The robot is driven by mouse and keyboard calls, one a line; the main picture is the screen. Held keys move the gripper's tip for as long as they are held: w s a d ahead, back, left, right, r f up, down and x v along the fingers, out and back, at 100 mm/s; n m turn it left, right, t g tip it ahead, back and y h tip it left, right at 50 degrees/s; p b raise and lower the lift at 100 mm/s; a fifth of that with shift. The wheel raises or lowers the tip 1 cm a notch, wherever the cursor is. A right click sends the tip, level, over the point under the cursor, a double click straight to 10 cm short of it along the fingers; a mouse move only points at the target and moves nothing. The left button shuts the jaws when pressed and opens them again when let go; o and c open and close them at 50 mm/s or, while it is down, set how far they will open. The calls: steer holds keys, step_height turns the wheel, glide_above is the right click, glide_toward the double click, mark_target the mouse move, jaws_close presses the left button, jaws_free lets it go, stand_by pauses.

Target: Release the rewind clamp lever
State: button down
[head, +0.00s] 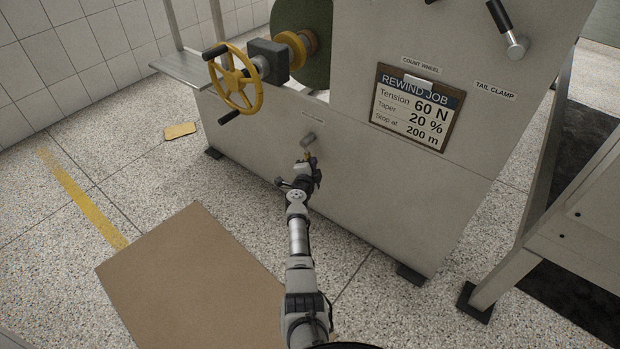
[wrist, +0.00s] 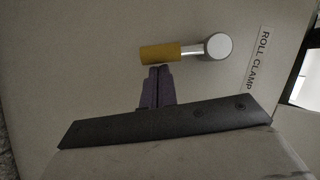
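The clamp lever has a yellow grip (wrist: 160,53) and a round silver hub (wrist: 217,46) in the wrist view, beside a "ROLL CLAMP" label (wrist: 257,58). Its grip points left from the hub there. In the head view the lever's hub (head: 308,139) is on the machine's lower front panel, with a bit of yellow below it. My gripper (wrist: 158,69) has its two dark fingers together, with no gap showing. The fingertips are just below the yellow grip; I cannot tell whether they touch it. My gripper (head: 306,163) is close to the panel in the head view.
A yellow handwheel (head: 235,78) stands out at the upper left. A "REWIND JOB" board (head: 417,107) hangs to the right. A black-gripped tail clamp lever (head: 508,30) is at the top right. A brown mat (head: 192,285) lies on the floor. A grey frame (head: 575,240) stands right.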

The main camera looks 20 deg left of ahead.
steer(key=w+a+f+m+t+b, duration=0.1)
steer(key=w+a+m+b, duration=0.1)
steer(key=a+b, duration=0.5)
steer(key=shift+w+f+m+b, duration=0.2)
steer(key=shift+f+m+b, duration=0.1)
steer(key=shift+b, duration=0.45)
stand_by(0.3)
stand_by(0.5)
